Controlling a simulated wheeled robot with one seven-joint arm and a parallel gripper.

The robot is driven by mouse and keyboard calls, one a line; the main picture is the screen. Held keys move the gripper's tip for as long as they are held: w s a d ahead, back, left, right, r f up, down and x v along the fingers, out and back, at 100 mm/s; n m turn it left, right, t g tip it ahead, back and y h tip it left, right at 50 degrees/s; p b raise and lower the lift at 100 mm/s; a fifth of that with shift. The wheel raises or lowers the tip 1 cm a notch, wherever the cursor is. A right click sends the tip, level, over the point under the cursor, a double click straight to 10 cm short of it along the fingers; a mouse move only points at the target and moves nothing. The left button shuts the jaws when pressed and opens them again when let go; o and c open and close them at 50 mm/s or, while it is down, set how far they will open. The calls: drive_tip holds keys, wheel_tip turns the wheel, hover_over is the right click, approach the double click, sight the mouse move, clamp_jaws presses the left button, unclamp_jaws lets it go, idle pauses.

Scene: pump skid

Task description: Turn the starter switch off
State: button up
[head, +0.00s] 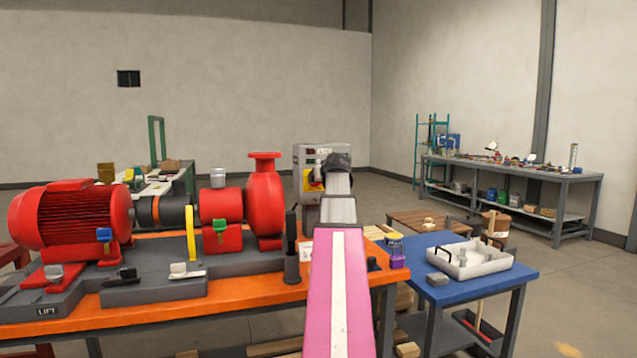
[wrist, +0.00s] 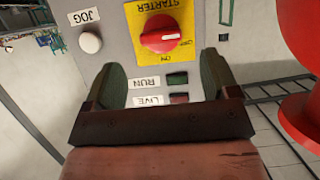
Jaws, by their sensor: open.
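The grey starter box (head: 308,152) stands behind the orange bench's right end, partly hidden by my arm. Its yellow plate (head: 313,186) shows beside my gripper (head: 337,160). In the wrist view the panel appears upside down. The red starter switch (wrist: 158,34) sits on the yellow plate (wrist: 190,15). Its white mark points right in the picture, toward small lettering that seems to read OFF; ON is below the knob. I cannot be sure of its exact setting. My gripper (wrist: 163,78) is open and empty, with its green-padded fingers below the knob and apart from it.
A white JOG button (wrist: 91,42), a green RUN lamp (wrist: 177,78) and a LIVE lamp (wrist: 179,98) are on the same panel. The red pump (head: 264,200) stands left of the box. A blue table (head: 460,290) with a white tray (head: 490,265) is at right.

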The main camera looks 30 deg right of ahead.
drive_tip(key=shift+v, duration=1.85)
